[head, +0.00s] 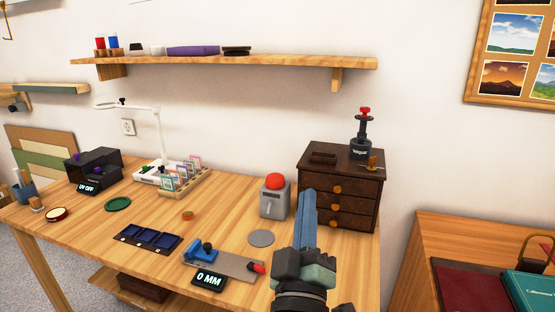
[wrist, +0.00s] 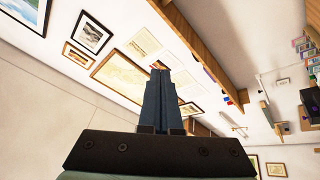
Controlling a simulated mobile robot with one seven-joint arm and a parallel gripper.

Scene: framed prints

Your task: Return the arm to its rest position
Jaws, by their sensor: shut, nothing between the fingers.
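My gripper (head: 308,200) points upward at the front of the workbench in the head view, with its long blue-grey fingers together and empty. It stands in front of the dark drawer cabinet (head: 337,196) and hides part of its left side. In the wrist view the closed fingers of my gripper (wrist: 163,70) rise up the middle of the picture, with the wall of framed prints (wrist: 91,32) beyond them. The fingers touch nothing that I can see.
The workbench (head: 230,220) holds a grey box with a red button (head: 275,196), a blue-handled device (head: 222,260), a dark blue tray (head: 148,238) and a white lamp (head: 160,140). A wall shelf (head: 290,62) runs above. A second table (head: 450,235) stands right, beyond a gap.

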